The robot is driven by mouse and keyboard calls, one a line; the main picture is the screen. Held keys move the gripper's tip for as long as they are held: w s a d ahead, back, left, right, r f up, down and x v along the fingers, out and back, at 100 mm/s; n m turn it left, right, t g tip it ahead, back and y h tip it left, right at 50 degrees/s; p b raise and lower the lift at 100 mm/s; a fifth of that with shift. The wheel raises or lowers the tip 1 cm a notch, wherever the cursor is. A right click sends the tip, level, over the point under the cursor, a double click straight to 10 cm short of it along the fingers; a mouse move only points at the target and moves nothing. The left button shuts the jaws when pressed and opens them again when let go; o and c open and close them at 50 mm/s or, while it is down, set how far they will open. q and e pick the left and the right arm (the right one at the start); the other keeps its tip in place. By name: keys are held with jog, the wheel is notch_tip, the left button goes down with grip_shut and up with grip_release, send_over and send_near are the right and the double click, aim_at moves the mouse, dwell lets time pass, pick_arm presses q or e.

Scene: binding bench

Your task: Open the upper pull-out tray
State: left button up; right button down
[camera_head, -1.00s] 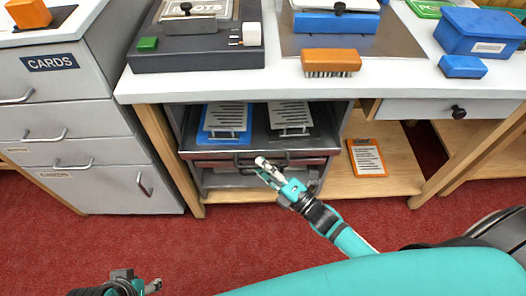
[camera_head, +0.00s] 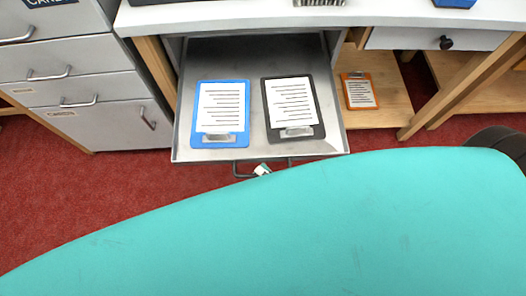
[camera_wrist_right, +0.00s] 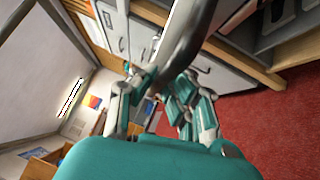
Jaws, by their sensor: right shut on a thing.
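The upper pull-out tray (camera_head: 205,60) stands well out from under the bench in the head view. A blue clipboard (camera_head: 221,112) and a black clipboard (camera_head: 292,108), both with lined paper, lie flat on it. Its dark bar handle (camera_head: 242,171) runs along the front edge. My right gripper (camera_head: 262,170) is at this handle, mostly hidden behind my teal arm. In the right wrist view the fingers (camera_wrist_right: 160,88) are closed around the grey handle bar (camera_wrist_right: 188,38). My left gripper is not in view.
A grey drawer cabinet (camera_head: 75,80) stands at the left. An orange clipboard (camera_head: 359,91) lies on the wooden shelf at right, beyond the tray. A grey drawer with a dark knob (camera_head: 446,42) is above it. Red carpet (camera_head: 110,190) lies in front.

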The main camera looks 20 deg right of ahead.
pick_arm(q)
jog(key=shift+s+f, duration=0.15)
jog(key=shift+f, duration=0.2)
pick_arm(e)
jog(key=shift+s+a+r, duration=0.2)
jog(key=shift+s, duration=0.5)
jog(key=c, duration=1.4)
grip_release()
jog(key=shift+f, duration=0.1)
jog(key=shift+s, duration=0.1)
jog(key=v, duration=1.2)
